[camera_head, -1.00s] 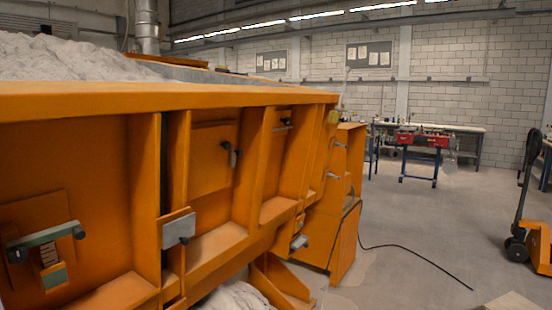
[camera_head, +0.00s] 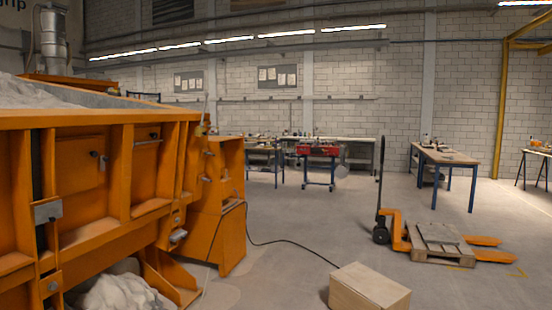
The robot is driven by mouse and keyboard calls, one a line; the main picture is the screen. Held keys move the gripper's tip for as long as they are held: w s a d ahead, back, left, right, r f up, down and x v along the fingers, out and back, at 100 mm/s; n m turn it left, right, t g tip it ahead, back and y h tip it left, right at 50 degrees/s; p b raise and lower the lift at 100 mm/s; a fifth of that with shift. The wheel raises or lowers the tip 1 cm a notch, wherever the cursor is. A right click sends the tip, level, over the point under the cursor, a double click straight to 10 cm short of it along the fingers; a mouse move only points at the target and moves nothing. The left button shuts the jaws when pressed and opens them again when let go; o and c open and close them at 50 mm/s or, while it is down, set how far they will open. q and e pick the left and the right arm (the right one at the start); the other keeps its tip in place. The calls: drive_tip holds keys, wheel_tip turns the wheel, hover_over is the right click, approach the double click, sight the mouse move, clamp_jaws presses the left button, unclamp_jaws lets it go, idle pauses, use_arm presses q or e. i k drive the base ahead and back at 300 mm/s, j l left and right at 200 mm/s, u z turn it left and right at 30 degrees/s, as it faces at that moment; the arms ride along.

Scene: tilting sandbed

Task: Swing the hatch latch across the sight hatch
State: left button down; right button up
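The orange sandbed (camera_head: 100,118) fills the left side of the view. A raised square orange panel (camera_head: 78,168) is on its side, with a small dark and grey fitting (camera_head: 99,158) at its right edge. This may be the sight hatch and its latch, but I cannot tell for sure at this size. A grey metal plate (camera_head: 47,212) is on a rib lower left. Neither of my grippers is in view.
A pallet truck (camera_head: 395,232) with a loaded pallet (camera_head: 440,252) is at right. Open floor lies between.

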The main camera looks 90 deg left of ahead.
sight(102, 159)
drive_tip(key=i+j+u, duration=0.15)
drive_tip(key=i+u, duration=0.2)
drive_tip(key=i, duration=0.25)
drive_tip(key=i+u, duration=0.3)
drive_tip(key=i, duration=0.25)
drive_tip(key=i+l+u, duration=0.1)
drive_tip(key=i+u, duration=0.25)
drive_tip(key=i, duration=0.25)
drive_tip(key=i+l+u, duration=0.3)
drive_tip(key=i, duration=0.25)
drive_tip(key=i+j+u, duration=0.2)
drive_tip(key=i+u, duration=0.2)
drive_tip(key=i+j+u, duration=0.15)
drive_tip(key=i+u, duration=0.5)
drive_tip(key=u, duration=0.2)
drive_tip(key=i+l+u, duration=0.15)
drive_tip(key=i+u, duration=0.25)
drive_tip(key=i+l+u, duration=0.25)
drive_tip(key=u, duration=0.15)
drive_tip(key=i+j+u, duration=0.3)
drive_tip(key=i+u, duration=0.15)
drive_tip(key=i+j+u, duration=0.1)
drive_tip(key=i+u, duration=0.3)
drive_tip(key=i+l+u, duration=0.1)
drive_tip(key=i+u, duration=0.35)
drive_tip(key=i, duration=0.15)
drive_tip(key=i+l+u, duration=0.2)
drive_tip(key=i+u, duration=0.25)
drive_tip(key=i, duration=0.05)
